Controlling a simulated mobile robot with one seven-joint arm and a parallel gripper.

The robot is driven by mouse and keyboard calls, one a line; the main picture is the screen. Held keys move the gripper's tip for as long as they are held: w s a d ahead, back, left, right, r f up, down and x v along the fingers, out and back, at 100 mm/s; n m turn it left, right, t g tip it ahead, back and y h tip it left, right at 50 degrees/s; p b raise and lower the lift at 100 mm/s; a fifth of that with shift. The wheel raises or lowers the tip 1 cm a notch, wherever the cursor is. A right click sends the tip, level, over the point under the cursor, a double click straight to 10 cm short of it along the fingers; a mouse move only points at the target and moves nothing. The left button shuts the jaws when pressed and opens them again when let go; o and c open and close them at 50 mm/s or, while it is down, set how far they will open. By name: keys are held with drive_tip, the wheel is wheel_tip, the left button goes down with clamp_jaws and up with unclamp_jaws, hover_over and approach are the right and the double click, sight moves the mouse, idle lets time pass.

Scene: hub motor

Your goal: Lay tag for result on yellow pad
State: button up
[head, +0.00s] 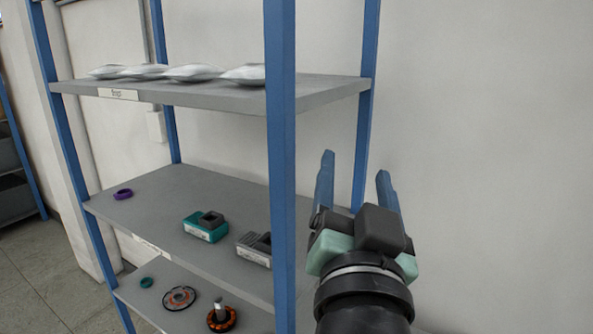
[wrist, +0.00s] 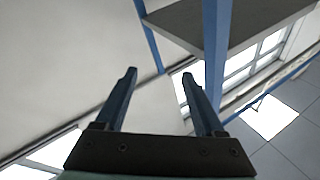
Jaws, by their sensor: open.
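My gripper (head: 355,172) is at the right in the head view, raised in front of the wall beside the shelf rack. Its two blue fingers stand apart with nothing between them. The fingers (wrist: 157,80) also show open and empty in the wrist view. I cannot make out a tag for result or a yellow pad in either view.
A grey rack with blue posts (head: 281,150) stands left of my gripper. Its top shelf (head: 310,92) bears several white bags (head: 200,73). The middle shelf (head: 150,213) holds a purple ring (head: 123,194), a teal box (head: 203,230) and a grey box (head: 255,250). Round parts (head: 180,298) lie lower.

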drive_tip(key=s+a+r+n+t+y, duration=0.1)
drive_tip(key=s+a+r+n+t, duration=0.2)
drive_tip(key=s+r, duration=0.2)
drive_tip(key=s+a+r+n+t+y, duration=0.2)
drive_tip(key=s+r, duration=0.4)
drive_tip(key=r, duration=0.5)
drive_tip(key=shift+a+r+n+t, duration=0.25)
drive_tip(key=shift+a+n+t, duration=0.15)
drive_tip(key=shift+a+t, duration=0.6)
drive_tip(key=shift+a, duration=0.1)
wheel_tip(320, 180, down, 3)
drive_tip(key=b, duration=0.3)
drive_tip(key=shift+w, duration=0.1)
